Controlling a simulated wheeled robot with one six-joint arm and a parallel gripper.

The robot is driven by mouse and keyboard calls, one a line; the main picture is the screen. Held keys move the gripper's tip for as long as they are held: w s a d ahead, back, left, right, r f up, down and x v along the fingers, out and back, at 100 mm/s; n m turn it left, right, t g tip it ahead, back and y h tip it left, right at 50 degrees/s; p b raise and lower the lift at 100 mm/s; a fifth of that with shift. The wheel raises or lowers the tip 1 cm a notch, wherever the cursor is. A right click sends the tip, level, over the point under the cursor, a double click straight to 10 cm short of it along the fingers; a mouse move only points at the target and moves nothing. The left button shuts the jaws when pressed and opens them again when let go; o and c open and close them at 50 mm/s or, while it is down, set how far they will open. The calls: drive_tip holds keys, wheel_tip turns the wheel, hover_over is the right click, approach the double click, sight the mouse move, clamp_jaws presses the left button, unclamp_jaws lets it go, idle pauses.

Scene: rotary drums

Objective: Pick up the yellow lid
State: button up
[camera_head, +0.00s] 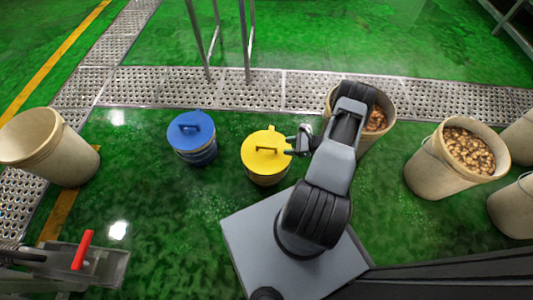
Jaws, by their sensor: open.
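The yellow lid (262,160) sits on top of a dark round drum (268,180) in the middle of the floor. It has a raised handle (268,149) across its top. My gripper (292,146) is open at the right side of the lid, close to the handle. I cannot tell whether it touches the lid or the handle. My arm comes in from the right.
A blue-lidded drum (192,135) stands left of the yellow one. Beige buckets stand at the left (62,158) and right (430,170), and one behind my arm (385,142). Metal posts (247,45) rise behind. Green floor is free between the drums.

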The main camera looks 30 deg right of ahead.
sight(270, 148)
drive_tip(key=shift+b+x, duration=1.4)
drive_tip(key=shift+x, duration=3.1)
drive_tip(key=shift+s, duration=0.1)
drive_tip(key=shift+c, duration=0.3)
drive_tip(key=c, duration=0.9)
clamp_jaws()
drive_tip(key=shift+r, duration=0.1)
